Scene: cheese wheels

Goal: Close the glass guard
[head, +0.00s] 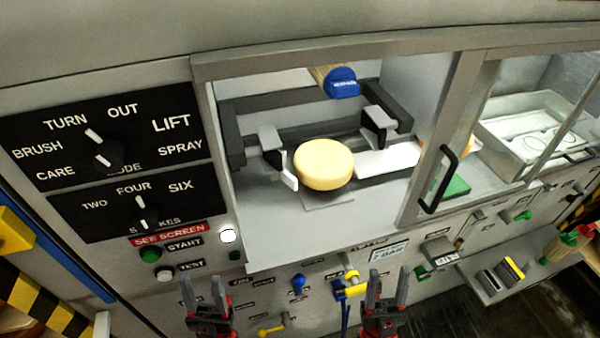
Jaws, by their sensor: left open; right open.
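The glass guard (462,120) is a grey-framed sliding pane at the right of the machine's opening, with a black upright handle (438,180) near its left edge. The left part of the opening is uncovered, and a yellow cheese wheel (323,165) sits inside between grey clamps. My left gripper (206,290) is open and empty, low in front of the panel below the START and TEST buttons. My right gripper (388,287) is open and empty, low in front of the panel, below and left of the handle. Neither gripper touches the guard.
Black knob panels (105,140) are left of the opening. A blue-capped brush (341,82) hangs above the cheese. A white tray (540,125) shows behind the glass. Blue and yellow valves (352,284) are between my grippers. A small shelf (500,280) juts out at lower right.

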